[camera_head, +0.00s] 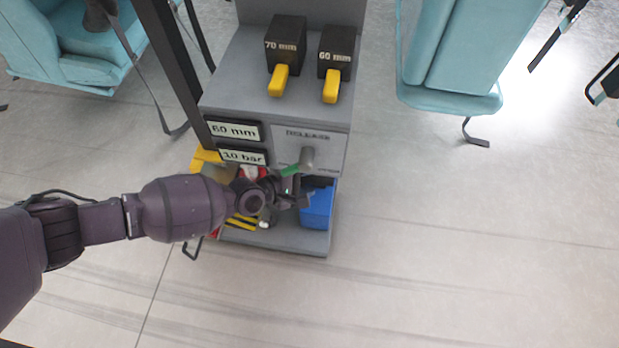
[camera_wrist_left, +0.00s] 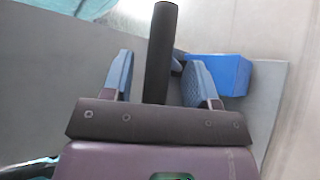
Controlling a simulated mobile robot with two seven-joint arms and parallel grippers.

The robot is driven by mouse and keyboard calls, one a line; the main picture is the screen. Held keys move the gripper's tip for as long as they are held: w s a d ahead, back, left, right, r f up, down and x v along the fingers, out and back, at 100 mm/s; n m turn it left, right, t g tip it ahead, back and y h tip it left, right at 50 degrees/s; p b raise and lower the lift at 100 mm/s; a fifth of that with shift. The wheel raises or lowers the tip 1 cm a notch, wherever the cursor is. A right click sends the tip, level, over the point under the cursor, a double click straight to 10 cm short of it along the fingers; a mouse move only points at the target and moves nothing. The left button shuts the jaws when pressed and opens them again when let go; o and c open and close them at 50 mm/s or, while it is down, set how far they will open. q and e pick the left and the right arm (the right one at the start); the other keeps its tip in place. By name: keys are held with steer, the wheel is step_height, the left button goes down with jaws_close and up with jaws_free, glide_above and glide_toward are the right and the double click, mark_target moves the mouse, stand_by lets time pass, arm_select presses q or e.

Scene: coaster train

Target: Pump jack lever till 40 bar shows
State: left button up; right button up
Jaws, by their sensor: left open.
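The grey cart (camera_head: 340,115) carries a small display (camera_head: 243,156) that appears to read 10 bar; its first digit is hard to make out. A display (camera_head: 235,131) above it reads 60 mm. My left gripper (camera_head: 301,190) is in front of the cart's lower opening. In the left wrist view my left gripper (camera_wrist_left: 160,70) is open, with one finger on each side of a black bar (camera_wrist_left: 162,45), likely the jack lever. Clear gaps show on both sides of the bar. My left arm hides much of the lower shelf. My right gripper is not in view.
A blue box (camera_head: 317,208) stands on the lower shelf, close to the gripper; yellow and red items are partly hidden. Black blocks with yellow tabs (camera_head: 279,80) stand on top. Teal seats (camera_head: 455,60) flank the cart.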

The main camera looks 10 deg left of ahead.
arm_select(q)
steer(key=shift+w+d+f, duration=0.1)
steer(key=shift+w+d, duration=0.15)
steer(key=shift+d, duration=0.05)
jaws_close()
steer(key=s+f+m+t+h, duration=0.1)
steer(key=s+f+m+t, duration=0.1)
steer(key=s+f, duration=0.5)
steer(key=shift+f+t, duration=0.4)
steer(key=shift+f, duration=0.15)
steer(key=shift+w, duration=0.1)
jaws_free()
